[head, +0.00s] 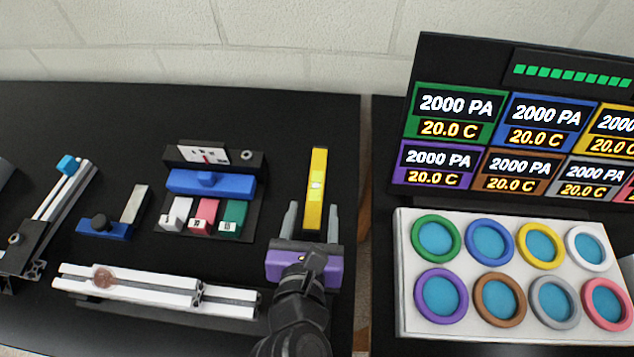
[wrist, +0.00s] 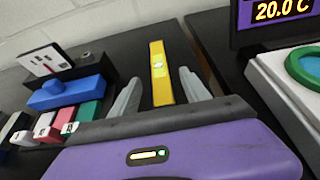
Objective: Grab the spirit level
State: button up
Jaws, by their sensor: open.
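The spirit level is a yellow bar (head: 317,170) with a pale vial in its middle, lying on the black table in the head view. It also shows in the wrist view (wrist: 158,85), pointing away from me. My gripper (head: 312,222), with a purple body and grey fingers, is open around the near part of the level. In the wrist view the two fingers of my gripper (wrist: 157,80) stand one on each side of the yellow bar, with gaps visible. I cannot tell how high the fingers are above the table.
Left of the level is a black holder (head: 250,163) with a blue block (head: 225,185) and white, pink and green blocks. White extrusion rails (head: 150,286) lie at front left. A second table at right bears a panel of coloured rings (head: 403,300) and a display (head: 450,60). A gap separates the tables.

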aim_at(316, 191)
jog(key=x, duration=0.7)
jog(key=shift+w+a+f+p, duration=0.1)
jog(key=shift+w+f+p, duration=0.05)
jog(key=shift+p, duration=0.15)
grip_shut()
